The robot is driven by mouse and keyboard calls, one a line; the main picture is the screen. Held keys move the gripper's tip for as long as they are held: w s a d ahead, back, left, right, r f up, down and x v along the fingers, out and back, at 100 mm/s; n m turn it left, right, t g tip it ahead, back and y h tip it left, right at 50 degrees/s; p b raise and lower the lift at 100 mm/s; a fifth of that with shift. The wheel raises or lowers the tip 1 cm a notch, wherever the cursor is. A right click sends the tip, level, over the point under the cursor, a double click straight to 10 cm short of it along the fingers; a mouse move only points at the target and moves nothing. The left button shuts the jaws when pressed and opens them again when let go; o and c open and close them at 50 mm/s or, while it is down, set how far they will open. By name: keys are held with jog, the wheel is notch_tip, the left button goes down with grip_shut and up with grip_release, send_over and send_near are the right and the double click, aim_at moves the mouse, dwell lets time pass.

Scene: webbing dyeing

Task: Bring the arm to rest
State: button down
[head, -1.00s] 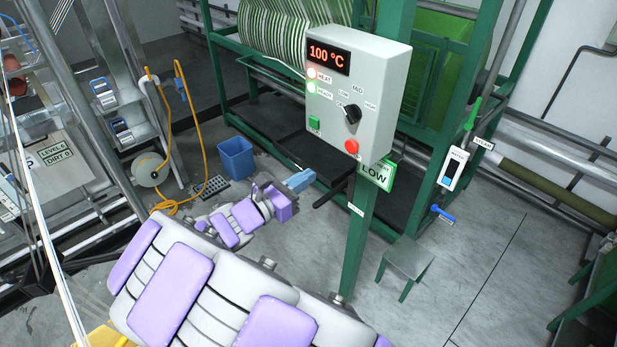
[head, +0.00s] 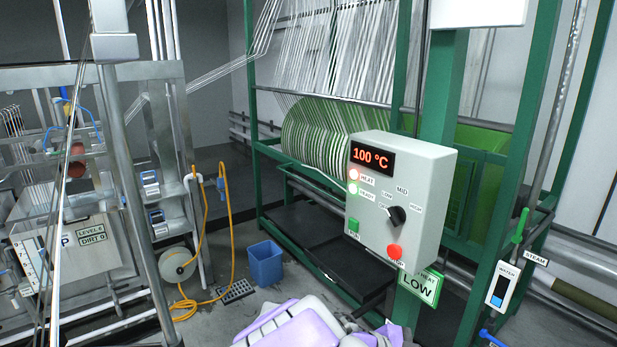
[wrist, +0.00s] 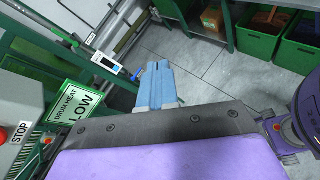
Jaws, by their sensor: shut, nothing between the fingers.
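My arm shows only as a purple and grey padded part at the bottom of the head view. My gripper (wrist: 158,72) is in the wrist view, with its two light blue fingers together and nothing between them. It points over bare grey floor. In the head view the gripper itself is not visible.
A control box (head: 392,200) reading 100 °C hangs on a green post, with a LOW sign (head: 418,287) under it. The sign (wrist: 83,101) is left of my gripper in the wrist view. A blue bin (head: 265,264) stands on the floor. Green bins (wrist: 258,38) stand at upper right.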

jog(key=s+a+f+m+g+y+b, duration=0.1)
jog(key=s+f+m+g+y+b, duration=0.3)
jog(key=s+f+m+y+b, duration=0.95)
jog(key=s+a+f+t, duration=0.1)
jog(key=s+a+f, duration=0.4)
jog(key=s, duration=0.4)
jog(key=shift+a+f+m, duration=0.2)
jog(key=shift+a+m, duration=0.25)
jog(key=shift+a, duration=0.35)
